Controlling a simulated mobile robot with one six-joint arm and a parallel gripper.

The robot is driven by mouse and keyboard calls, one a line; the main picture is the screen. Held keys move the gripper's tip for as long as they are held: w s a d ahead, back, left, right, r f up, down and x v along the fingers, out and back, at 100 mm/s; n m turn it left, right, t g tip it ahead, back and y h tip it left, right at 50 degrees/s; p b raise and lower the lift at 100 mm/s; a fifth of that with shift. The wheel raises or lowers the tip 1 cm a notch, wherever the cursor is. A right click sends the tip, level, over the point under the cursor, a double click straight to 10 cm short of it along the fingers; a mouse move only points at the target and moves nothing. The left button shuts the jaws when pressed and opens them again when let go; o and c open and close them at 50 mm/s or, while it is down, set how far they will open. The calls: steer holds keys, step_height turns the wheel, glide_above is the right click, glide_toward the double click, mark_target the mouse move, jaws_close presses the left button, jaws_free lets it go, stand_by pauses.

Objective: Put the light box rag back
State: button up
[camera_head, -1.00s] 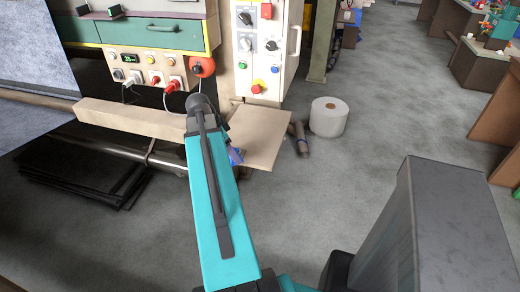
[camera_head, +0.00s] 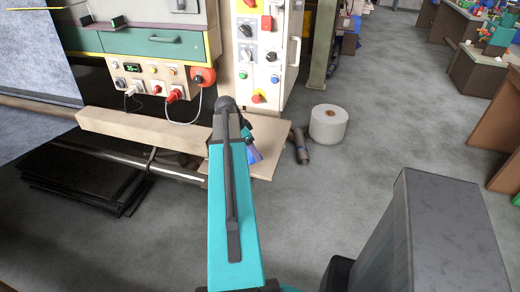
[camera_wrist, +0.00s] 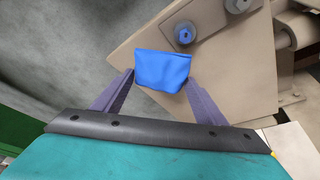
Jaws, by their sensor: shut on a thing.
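The blue rag (camera_wrist: 162,70) is between the two fingers of my gripper (camera_wrist: 161,78) in the wrist view. My gripper is shut on it, and the rag bulges out past the fingertips. In the head view a bit of blue, likely the rag (camera_head: 254,154), shows beside my teal arm, which hides most of the gripper. It appears over the flat beige board (camera_head: 268,166) at the foot of the machine. In the wrist view the rag is in front of a beige panel (camera_wrist: 235,80); I cannot tell whether it touches it.
A control cabinet (camera_head: 262,60) stands behind. A white roll (camera_head: 328,124) and a brown tube (camera_head: 300,145) lie on the floor to the right. Dark sheets (camera_head: 85,180) are stacked at left. The grey floor at right is open.

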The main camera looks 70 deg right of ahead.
steer(key=d, duration=0.1)
steer(key=s+d+p, duration=0.1)
steer(key=d, duration=0.1)
steer(key=s+d, duration=0.1)
steer(key=d, duration=0.1)
steer(key=shift+f, duration=0.3)
steer(key=shift+f+p, duration=0.9)
steer(key=shift+f, duration=0.85)
steer(key=shift+f, duration=0.15)
steer(key=o, duration=0.9)
steer(key=shift+o, duration=0.2)
steer(key=shift+a+r, duration=0.1)
steer(key=shift+r, duration=0.2)
steer(key=shift+b+v, duration=1.75)
steer(key=shift+v, duration=4.1)
